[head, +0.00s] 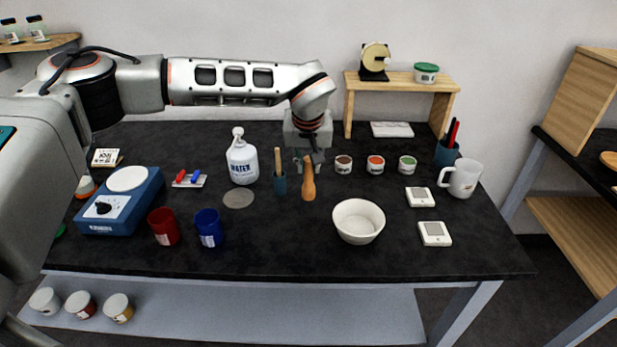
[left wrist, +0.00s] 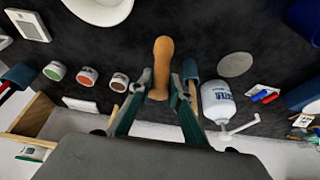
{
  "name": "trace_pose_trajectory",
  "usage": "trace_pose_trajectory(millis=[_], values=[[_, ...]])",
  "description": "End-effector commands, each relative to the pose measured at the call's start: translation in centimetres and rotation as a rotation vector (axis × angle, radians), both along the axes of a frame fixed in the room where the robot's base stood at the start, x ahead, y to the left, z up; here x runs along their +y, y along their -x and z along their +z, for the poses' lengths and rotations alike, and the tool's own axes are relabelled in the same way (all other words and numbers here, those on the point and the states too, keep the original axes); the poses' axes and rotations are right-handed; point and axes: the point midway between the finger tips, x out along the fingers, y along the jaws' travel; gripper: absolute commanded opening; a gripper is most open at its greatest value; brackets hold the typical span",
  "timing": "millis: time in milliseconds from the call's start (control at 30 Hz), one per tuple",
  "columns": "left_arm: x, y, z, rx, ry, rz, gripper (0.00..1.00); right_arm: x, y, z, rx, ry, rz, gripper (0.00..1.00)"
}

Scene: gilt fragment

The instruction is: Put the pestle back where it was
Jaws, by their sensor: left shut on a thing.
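The pestle (head: 309,184) is a light-brown wooden piece, roughly upright, near the middle of the black table. My left gripper (head: 307,160) is shut on its upper part from the back. The left wrist view shows the pestle (left wrist: 162,58) between the two green-padded fingers of the gripper (left wrist: 160,86). I cannot tell whether its lower end touches the table. A white bowl (head: 358,234) stands in front and to the right of the pestle, apart from it. My right gripper is not in view.
Small labelled tubs (head: 375,165) stand to the right. The table front between the blue cup (head: 208,229) and bowl is clear.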

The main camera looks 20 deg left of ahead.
Motion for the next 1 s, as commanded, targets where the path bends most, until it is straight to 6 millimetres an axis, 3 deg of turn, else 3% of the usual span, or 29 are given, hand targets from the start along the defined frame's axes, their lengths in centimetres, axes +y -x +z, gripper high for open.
trace_pose_trajectory(millis=[400,767,800,833,867,1000], values=[[0.0,0.0,-4.3,0.000,0.000,0.000,0.00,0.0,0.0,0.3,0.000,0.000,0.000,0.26],[0.0,0.0,-4.7,-0.001,0.000,0.000,0.00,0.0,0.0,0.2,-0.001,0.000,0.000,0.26],[0.0,0.0,-4.7,0.000,0.000,0.000,0.24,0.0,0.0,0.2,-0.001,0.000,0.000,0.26],[0.0,0.0,-4.7,0.000,0.000,0.000,0.32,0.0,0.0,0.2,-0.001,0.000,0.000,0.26],[0.0,0.0,-4.7,0.000,0.000,0.000,0.36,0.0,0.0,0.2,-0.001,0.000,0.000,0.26],[0.0,0.0,-4.7,0.000,0.000,0.000,0.36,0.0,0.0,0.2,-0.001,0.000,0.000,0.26]])
